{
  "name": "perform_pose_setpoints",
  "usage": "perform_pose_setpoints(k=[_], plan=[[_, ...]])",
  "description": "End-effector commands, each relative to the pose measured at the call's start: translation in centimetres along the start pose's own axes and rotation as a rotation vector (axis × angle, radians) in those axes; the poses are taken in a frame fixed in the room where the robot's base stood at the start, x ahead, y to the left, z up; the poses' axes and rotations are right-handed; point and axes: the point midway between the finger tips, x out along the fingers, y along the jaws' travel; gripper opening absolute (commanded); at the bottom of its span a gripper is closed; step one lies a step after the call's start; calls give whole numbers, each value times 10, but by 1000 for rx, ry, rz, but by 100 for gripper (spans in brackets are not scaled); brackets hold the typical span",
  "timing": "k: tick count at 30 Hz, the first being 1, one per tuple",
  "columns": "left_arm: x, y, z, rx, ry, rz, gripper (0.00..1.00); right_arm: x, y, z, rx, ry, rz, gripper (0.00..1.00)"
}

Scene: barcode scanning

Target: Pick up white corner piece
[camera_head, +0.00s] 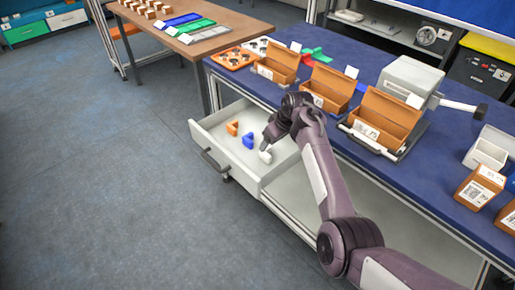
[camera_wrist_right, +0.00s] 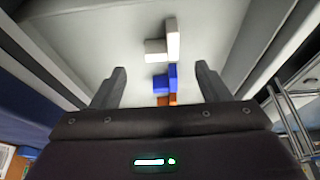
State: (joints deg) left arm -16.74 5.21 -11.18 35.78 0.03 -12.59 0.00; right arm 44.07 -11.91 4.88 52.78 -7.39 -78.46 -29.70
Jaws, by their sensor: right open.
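The white corner piece (camera_wrist_right: 172,40) lies in the open drawer (camera_head: 209,135), and in the head view it shows just below the gripper (camera_head: 265,156). My right gripper (camera_wrist_right: 160,68) is open over the drawer with its fingers apart. In the wrist view the white piece is beyond the fingertips, between their lines, and not touched by them. A blue corner piece (camera_head: 248,141) and an orange corner piece (camera_head: 232,127) lie beside it in the drawer; the blue one (camera_wrist_right: 166,78) sits between the fingers in the wrist view. My left gripper is not in view.
Above the drawer, the blue table (camera_head: 345,110) carries open cardboard boxes (camera_head: 386,115), an orange tray (camera_head: 233,58) and a grey device (camera_head: 411,78). A wooden table (camera_head: 215,21) stands behind. Floor at left is clear.

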Motion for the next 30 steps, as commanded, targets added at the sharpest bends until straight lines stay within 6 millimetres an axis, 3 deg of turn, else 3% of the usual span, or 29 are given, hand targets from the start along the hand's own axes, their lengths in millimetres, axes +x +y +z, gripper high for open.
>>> perform_pose_setpoints(k=[11, 18, 30], plan=[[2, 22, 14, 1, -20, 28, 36, 36, -2, 2, -1, -4, -2, 69], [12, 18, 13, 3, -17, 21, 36, 66, -2, 3, 0, -2, -1, 69], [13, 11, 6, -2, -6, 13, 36, 72, -2, 3, 0, -1, 0, 66]])
